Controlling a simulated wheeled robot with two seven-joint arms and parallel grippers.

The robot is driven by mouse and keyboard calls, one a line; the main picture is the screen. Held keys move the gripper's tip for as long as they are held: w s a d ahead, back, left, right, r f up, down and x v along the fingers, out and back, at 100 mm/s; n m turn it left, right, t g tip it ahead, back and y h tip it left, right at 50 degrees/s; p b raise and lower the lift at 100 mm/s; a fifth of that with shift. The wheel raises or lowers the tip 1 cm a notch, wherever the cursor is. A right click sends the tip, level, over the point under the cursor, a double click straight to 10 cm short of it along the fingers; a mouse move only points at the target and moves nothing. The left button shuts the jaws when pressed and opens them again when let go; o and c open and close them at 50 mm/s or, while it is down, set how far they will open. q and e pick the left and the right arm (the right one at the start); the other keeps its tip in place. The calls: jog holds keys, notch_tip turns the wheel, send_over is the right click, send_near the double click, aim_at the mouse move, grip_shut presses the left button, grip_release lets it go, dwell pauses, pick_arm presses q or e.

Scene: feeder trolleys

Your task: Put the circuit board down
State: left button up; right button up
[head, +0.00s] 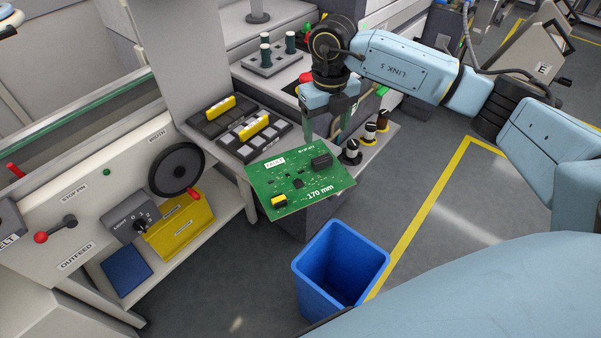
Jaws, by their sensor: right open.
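The green circuit board (312,202) lies roughly flat near the front corner of the grey work surface, above a dark grey cabinet. It carries a "FAULT" label, a "170 mm" marking, a black component and a yellow one. What bears it underneath is hidden. My right gripper (325,135) points down at the board's far edge with its fingers spread. The board does not look clamped between them, though I cannot tell whether a fingertip touches it. My left gripper is out of view.
A blue bin (341,262) stands on the floor just in front of the board. A dark tray (239,128) with yellow-marked parts lies behind left. Black knobs (351,152) stand close to the right. A handwheel (176,170) and outfeed panel are at left. Open floor lies right.

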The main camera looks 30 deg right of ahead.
aim_at(323, 159)
jog(key=f, duration=1)
jog(key=shift+s+a, duration=0.15)
jog(key=shift+a, duration=0.05)
jog(key=shift+r, duration=0.1)
jog(key=c, duration=1.4)
